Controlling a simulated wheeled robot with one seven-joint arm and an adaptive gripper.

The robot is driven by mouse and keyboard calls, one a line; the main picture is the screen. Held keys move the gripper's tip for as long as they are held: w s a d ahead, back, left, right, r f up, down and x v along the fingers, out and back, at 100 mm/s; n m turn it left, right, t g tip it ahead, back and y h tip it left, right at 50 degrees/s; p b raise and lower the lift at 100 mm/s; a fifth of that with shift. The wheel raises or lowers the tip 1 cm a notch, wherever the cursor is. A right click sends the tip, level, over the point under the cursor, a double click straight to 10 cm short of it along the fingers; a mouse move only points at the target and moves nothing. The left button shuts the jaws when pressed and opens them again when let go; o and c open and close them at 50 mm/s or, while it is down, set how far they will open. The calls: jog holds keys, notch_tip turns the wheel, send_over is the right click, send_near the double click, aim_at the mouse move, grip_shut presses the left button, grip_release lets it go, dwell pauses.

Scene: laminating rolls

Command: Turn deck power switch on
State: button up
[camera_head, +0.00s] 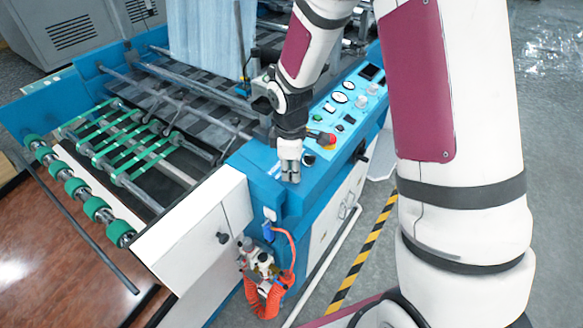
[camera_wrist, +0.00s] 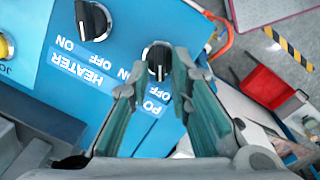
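The deck power switch is a black rotary knob (camera_wrist: 158,57) on the blue panel, with ON and OFF marks and a partly covered label starting "PO". All lettering appears upside down in the wrist view. My gripper (camera_wrist: 155,68) is open, its two green-padded fingers on either side of this knob. I cannot tell whether the pads touch it or which mark it points to. In the head view my gripper (camera_head: 290,172) points down at the near end of the blue control panel (camera_head: 345,118), and it hides the knob there.
A similar black HEATER knob (camera_wrist: 93,20) sits left of the power knob, with a yellow button (camera_wrist: 5,47) farther left. A red emergency button (camera_head: 326,139) stands up from the panel near my gripper. Green rollers (camera_head: 95,208) are at the left; an orange coiled hose (camera_head: 265,298) hangs below.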

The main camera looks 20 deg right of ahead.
grip_shut()
jog(key=shift+m, duration=0.4)
jog(key=m, duration=0.4)
jog(key=shift+w+d+m+g+y, duration=0.2)
jog(key=shift+w+m+g+y, duration=0.1)
jog(key=shift+m+y, duration=0.1)
jog(key=m, duration=0.4)
jog(key=m+y, duration=0.1)
jog(key=m, duration=0.1)
jog(key=shift+d+g, duration=0.3)
jog(key=shift+o, duration=2.4)
grip_release()
